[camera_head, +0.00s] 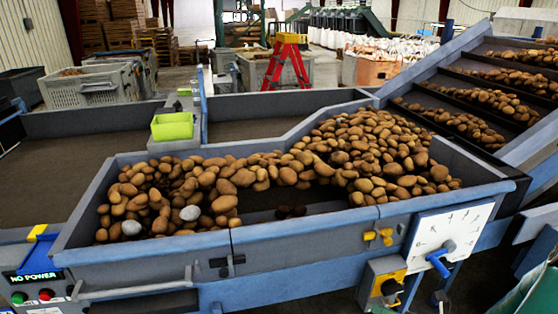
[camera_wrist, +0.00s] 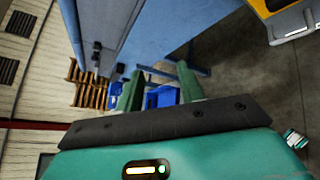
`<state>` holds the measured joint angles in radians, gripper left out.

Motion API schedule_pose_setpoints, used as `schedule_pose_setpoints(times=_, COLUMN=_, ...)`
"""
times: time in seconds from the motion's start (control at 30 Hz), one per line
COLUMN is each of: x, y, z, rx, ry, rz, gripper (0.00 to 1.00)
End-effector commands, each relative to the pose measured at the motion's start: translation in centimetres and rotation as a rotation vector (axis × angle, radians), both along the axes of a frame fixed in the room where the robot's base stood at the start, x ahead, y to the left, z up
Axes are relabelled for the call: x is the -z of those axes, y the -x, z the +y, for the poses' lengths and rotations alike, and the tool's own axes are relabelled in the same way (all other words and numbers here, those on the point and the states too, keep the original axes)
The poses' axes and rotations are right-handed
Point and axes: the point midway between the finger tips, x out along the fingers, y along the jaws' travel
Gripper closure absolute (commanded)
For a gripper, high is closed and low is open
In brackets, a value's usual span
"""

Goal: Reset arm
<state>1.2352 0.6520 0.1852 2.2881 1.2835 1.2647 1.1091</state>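My gripper (camera_wrist: 160,72) shows in the wrist view with its two green fingers apart and nothing between them. It is open and empty. Floor, a blue frame (camera_wrist: 135,30) and some blue objects (camera_wrist: 164,96) show beyond the fingers, apart from them. The fingers cannot be made out in the head view, where only a teal part is cut off at the lower right corner.
A blue-grey grader trough (camera_head: 290,238) with many potatoes (camera_head: 370,150) fills the middle. A sloped conveyor (camera_head: 455,75) rises at the right. A dial panel (camera_head: 445,235) and a control box (camera_head: 38,285) reading "NO POWER" are on the near side. A yellow-green bin (camera_head: 172,126) stands behind.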

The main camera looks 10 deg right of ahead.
Motion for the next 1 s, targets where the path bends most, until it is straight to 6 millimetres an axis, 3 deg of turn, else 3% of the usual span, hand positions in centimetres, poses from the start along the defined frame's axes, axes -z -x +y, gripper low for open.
schedule_pose_setpoints(times=0.1, x=-2.6, y=-0.5, z=3.8, rx=-0.244, ry=0.235, rz=-0.061, gripper=0.62)
schedule_pose_setpoints(times=0.4, x=-7.6, y=0.7, z=11.2, rx=-0.842, ry=0.77, rz=-0.295, gripper=0.62)
schedule_pose_setpoints(times=0.7, x=-12.7, y=3.0, z=16.0, rx=-1.416, ry=1.265, rz=-0.633, gripper=0.62)
schedule_pose_setpoints(times=1.0, x=-18.6, y=5.3, z=19.0, rx=-1.935, ry=1.736, rz=-1.043, gripper=0.62)
